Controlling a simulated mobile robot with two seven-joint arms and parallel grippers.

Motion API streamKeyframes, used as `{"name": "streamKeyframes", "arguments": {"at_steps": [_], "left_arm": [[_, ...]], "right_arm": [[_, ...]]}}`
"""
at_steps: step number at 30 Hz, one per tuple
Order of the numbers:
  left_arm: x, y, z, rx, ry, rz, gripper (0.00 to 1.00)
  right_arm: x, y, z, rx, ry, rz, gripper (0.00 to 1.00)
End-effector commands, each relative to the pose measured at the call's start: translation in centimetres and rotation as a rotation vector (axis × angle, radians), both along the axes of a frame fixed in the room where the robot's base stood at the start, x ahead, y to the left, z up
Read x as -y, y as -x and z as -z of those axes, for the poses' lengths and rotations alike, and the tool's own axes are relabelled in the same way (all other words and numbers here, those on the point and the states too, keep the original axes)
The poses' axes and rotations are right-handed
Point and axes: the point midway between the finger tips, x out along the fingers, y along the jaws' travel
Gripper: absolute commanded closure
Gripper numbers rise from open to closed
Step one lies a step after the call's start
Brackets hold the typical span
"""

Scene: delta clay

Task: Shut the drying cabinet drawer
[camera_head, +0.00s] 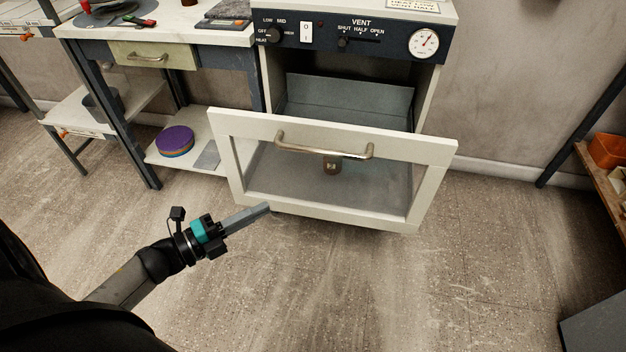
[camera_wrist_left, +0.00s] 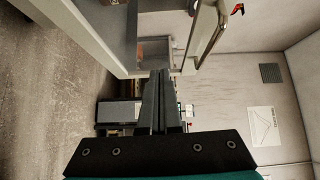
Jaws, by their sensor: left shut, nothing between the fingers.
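The drying cabinet drawer (camera_head: 228,172) has a cream frame, a clear window and a brass bar handle (camera_head: 325,152). It is pulled well out from the cabinet (camera_head: 437,92). A small brown item (camera_head: 332,166) shows through the window. My left gripper (camera_head: 266,208) is shut and empty, low in front of the drawer's left lower corner; whether it touches is not clear. In the left wrist view its fingers (camera_wrist_left: 159,75) are together, and the handle (camera_wrist_left: 207,32) runs along the upper right, apart from them. My right gripper is not in view.
A workbench (camera_head: 84,32) with a small closed drawer (camera_head: 150,56) and a lower shelf holding purple discs (camera_head: 175,139) stands left of the cabinet. A wooden shelf with an orange bin (camera_head: 606,150) is at far right. The floor in front is clear.

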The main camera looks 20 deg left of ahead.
Motion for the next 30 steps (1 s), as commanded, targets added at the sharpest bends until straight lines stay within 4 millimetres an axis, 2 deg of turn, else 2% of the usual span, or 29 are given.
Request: {"name": "streamKeyframes", "arguments": {"at_steps": [4, 8, 20, 30], "left_arm": [[0.6, -0.3, -0.3, 0.026, -0.017, 0.025, 1.0], [1.4, -1.7, -0.4, 0.027, -0.016, 0.025, 1.0], [5.7, -8.8, -0.3, 0.026, -0.014, 0.023, 1.0], [4.7, -11.8, -0.2, 0.021, -0.015, 0.02, 1.0]], "right_arm": [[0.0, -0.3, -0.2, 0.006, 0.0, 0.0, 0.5], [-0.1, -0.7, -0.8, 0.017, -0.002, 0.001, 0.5], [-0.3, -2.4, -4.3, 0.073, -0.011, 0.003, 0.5], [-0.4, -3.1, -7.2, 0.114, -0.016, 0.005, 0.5]]}}
